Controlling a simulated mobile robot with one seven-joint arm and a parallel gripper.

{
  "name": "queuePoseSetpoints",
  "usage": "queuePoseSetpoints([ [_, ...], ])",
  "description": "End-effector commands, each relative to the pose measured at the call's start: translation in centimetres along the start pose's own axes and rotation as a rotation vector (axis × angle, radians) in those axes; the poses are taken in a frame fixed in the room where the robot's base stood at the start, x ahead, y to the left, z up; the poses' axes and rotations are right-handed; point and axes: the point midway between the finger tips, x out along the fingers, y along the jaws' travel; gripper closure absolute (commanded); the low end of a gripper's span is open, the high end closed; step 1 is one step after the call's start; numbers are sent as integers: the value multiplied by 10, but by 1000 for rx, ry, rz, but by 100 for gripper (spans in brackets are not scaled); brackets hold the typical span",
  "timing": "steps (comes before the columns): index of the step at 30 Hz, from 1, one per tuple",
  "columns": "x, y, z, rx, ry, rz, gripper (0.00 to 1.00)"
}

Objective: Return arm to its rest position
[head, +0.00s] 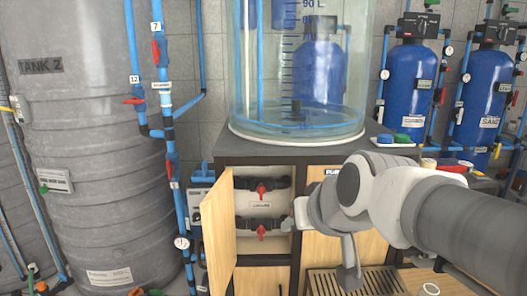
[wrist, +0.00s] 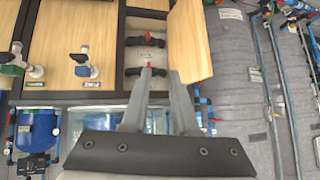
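My gripper (wrist: 161,72) is open and empty, with a clear gap between its two grey fingers in the wrist view. My arm (head: 465,225) reaches in from the right in the head view, and its wrist is in front of the cabinet, just right of the open compartment. In the wrist view, which looks upside down, the fingers point toward this compartment. The compartment holds two black valves with red handles, an upper one (head: 262,187) and a lower one (head: 262,231). I see no contact between the fingers and the valves.
The wooden cabinet door (head: 219,240) stands open at the compartment's left. A clear graduated tank (head: 300,95) stands on the dark cabinet top. A large grey tank (head: 90,150) and blue pipes are at left. Blue filter tanks (head: 410,90) stand at right. A slatted tray (head: 325,283) lies below my wrist.

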Motion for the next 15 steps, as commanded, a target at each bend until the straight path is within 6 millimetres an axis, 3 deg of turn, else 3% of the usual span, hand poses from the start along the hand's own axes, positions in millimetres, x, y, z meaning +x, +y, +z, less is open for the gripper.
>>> queuePoseSetpoints([
  [3,-24,29,58,28,-115,78,73],
  [9,-58,64,147,88,-298,208,73],
  [15,-93,58,109,87,-307,207,73],
])
